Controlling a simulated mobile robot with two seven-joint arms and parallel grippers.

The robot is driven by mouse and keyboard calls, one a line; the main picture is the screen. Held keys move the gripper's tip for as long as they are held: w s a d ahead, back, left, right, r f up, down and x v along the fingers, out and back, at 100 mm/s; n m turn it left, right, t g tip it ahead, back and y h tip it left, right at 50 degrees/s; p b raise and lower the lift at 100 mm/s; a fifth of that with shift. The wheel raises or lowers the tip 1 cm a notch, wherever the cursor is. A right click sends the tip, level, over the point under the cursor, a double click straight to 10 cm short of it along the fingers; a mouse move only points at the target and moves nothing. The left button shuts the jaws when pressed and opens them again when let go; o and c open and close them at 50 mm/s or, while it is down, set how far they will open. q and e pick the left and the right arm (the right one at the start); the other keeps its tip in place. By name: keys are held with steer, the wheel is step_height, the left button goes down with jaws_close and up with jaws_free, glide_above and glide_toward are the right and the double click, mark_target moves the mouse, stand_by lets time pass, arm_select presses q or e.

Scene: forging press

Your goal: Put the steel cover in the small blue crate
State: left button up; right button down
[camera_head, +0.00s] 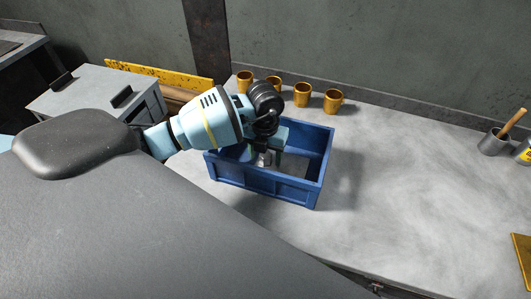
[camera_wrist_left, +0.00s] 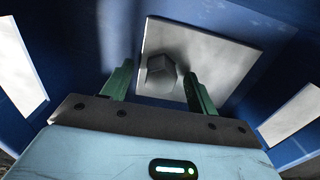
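The small blue crate (camera_head: 262,186) stands on the grey worktop. My left gripper (camera_head: 262,157) reaches down inside it from above. In the left wrist view, the left gripper's two green fingers (camera_wrist_left: 159,72) are apart, with gaps beside the grey knob between them. The knob belongs to what looks like the steel cover (camera_wrist_left: 221,58), a pale square plate inside the blue walls (camera_wrist_left: 97,35). In the head view, a grey patch of the plate (camera_head: 294,169) shows low in the crate, partly hidden by the gripper and front wall. My right gripper is not in view.
Several brass-coloured mugs (camera_head: 333,101) stand behind the crate. A grey pot with a wooden handle (camera_head: 494,141) is at the far right, with a yellow-labelled can beside it. A grey cabinet (camera_head: 94,90) stands left. The worktop right of the crate is clear.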

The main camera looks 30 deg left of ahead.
arm_select(q)
step_height(320, 180, up, 12)
steer(key=shift+p, duration=0.35)
steer(key=shift+a, duration=0.1)
stand_by(0.5)
